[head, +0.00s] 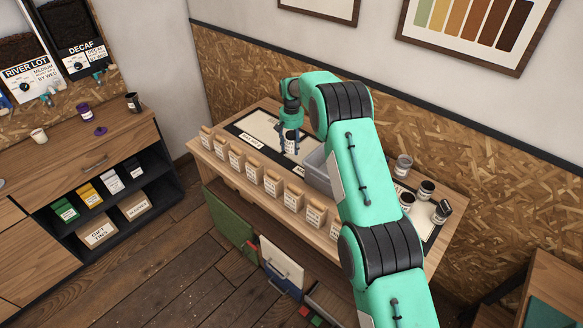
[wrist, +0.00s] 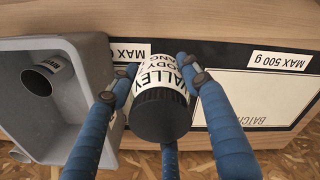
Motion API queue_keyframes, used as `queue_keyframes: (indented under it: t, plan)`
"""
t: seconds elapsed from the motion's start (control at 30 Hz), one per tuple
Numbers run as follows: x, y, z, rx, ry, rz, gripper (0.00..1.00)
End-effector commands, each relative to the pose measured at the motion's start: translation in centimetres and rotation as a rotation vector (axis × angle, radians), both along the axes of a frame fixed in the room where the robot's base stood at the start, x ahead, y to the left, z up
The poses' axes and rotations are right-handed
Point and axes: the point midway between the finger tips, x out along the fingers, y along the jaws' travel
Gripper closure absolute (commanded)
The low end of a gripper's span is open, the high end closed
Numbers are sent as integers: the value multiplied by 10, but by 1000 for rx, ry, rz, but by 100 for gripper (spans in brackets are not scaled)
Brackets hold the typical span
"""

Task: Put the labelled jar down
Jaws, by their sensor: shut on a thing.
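The labelled jar (wrist: 162,112) has a dark end and a white band with black letters, partly reading "ALLEY". My gripper (wrist: 160,74) is shut on it, with blue fingers on both sides. In the head view my gripper (head: 290,146) holds the jar (head: 292,136) at the far-left part of the long wooden table (head: 330,243). Beneath and beside it is a black-bordered mat (wrist: 222,52) with a pale panel and "MAX 500 g" label. I cannot tell whether the jar touches the surface.
A grey bin (wrist: 92,62) stands close left of the jar in the wrist view, with a dark jar (wrist: 44,76) inside. Several labelled bags (head: 273,184) line the table's front edge. Several jars (head: 426,189) stand at the right end, behind my arm. The mat's pale panel (wrist: 262,96) looks clear.

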Motion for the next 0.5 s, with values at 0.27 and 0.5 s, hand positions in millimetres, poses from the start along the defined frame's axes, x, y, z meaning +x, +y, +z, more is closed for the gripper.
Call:
queue_keyframes:
  t: [0.27, 0.5]
  plan:
    - [0, 0, -4, 0, 0, 0, 86]
    - [-1, 0, -33, 0, 2, 0, 86]
